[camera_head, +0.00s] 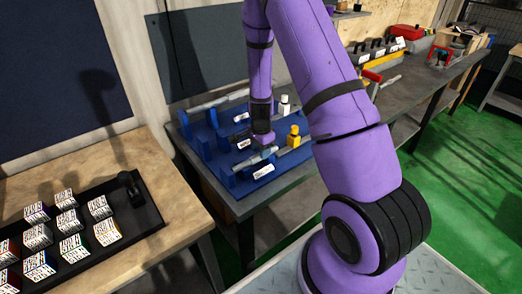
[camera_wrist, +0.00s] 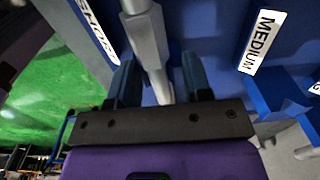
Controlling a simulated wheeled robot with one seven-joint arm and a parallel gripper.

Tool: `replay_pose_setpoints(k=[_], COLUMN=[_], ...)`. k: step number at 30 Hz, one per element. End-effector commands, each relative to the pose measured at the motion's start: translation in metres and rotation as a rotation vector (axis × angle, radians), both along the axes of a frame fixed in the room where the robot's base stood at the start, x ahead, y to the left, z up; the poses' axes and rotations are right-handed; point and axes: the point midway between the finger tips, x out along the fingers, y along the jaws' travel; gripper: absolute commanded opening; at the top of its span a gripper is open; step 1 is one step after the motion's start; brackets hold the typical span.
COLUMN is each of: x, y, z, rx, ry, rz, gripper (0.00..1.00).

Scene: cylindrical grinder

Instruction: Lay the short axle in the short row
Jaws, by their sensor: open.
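A grey stepped axle (camera_wrist: 150,50) runs between my gripper's two fingers (camera_wrist: 162,85) in the wrist view. The fingers are open, one on each side of it, and a gap shows beside the axle. Left of the axle is the SHORT label (camera_wrist: 98,32); right of it is the MEDIUM label (camera_wrist: 263,42). In the head view my gripper (camera_head: 262,148) is low over the front of the blue rack (camera_head: 228,183). A grey axle (camera_head: 258,157) lies there, close to the front label (camera_head: 263,171), partly hidden by my gripper. Whether it touches its supports is unclear.
Another long grey axle (camera_head: 215,101) lies across the rack's back. A yellow bottle-like object (camera_head: 294,136) and a white one (camera_head: 284,105) stand near the right end. A wooden table (camera_head: 185,215) with a black tray (camera_head: 150,217) of several printed boxes is at left.

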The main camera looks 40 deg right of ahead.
Motion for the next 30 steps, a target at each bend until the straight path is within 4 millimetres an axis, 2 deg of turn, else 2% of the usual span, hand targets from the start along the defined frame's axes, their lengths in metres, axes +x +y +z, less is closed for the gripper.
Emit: replay_pose_setpoints(k=[1,8,11,24,30], x=[-0.012,-0.011,-0.01,-0.007,-0.007], y=[0.002,0.002,0.002,0.001,0.001], z=[-0.01,-0.001,0.014,0.101,0.121], rx=[0.008,0.007,0.006,0.003,0.004], ry=[0.031,0.03,0.028,0.018,0.02], rz=[-0.001,-0.001,0.001,0.0,0.0], gripper=[0.59,0.59,0.59,0.59,0.59])
